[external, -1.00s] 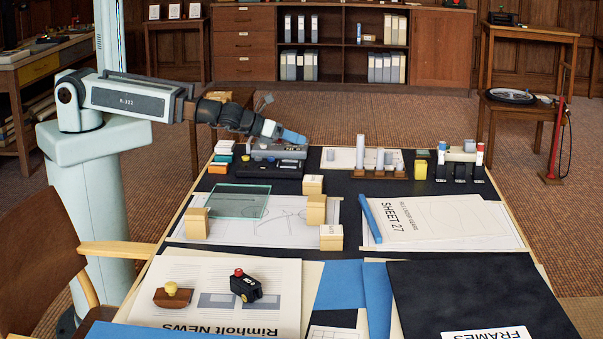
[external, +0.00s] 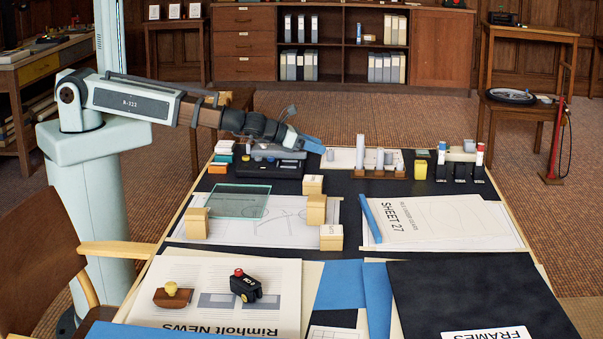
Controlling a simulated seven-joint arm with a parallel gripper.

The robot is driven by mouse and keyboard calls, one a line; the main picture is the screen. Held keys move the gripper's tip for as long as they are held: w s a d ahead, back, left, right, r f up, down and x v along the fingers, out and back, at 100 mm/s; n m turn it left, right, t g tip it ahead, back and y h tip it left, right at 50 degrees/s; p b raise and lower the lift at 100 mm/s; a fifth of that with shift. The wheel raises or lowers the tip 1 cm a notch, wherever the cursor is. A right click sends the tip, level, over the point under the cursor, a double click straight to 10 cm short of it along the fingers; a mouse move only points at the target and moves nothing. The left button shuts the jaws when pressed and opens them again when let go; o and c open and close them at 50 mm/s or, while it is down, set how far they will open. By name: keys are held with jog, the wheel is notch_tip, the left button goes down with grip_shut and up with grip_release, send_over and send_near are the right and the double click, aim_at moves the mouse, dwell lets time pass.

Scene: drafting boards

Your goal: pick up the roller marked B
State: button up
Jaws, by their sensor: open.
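No letter B is legible in the external view, so I cannot tell which item is the roller marked B. Several pale grey cylinders stand upright in a low wooden rack (external: 372,174) at the back of the board; one tall cylinder (external: 360,151) is at its left. A shorter grey cylinder (external: 330,154) stands apart, left of the rack. My gripper (external: 314,145) is open, with blue fingers pointing right, above the back of the board and close to the short cylinder. The gap between the fingers is too small to see, and nothing shows in them.
Black stands with white and red-topped pieces (external: 479,157) are right of the rack. A yellow cup (external: 420,169) is between. A dark case (external: 270,168) lies below my wrist. Wooden blocks (external: 316,209), a glass plate (external: 240,201) and a stamp-like black device (external: 245,287) are nearer.

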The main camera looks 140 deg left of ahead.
aim_at(330, 150)
jog(key=shift+x, duration=2.75)
jog(key=shift+w+d, duration=0.15)
grip_shut()
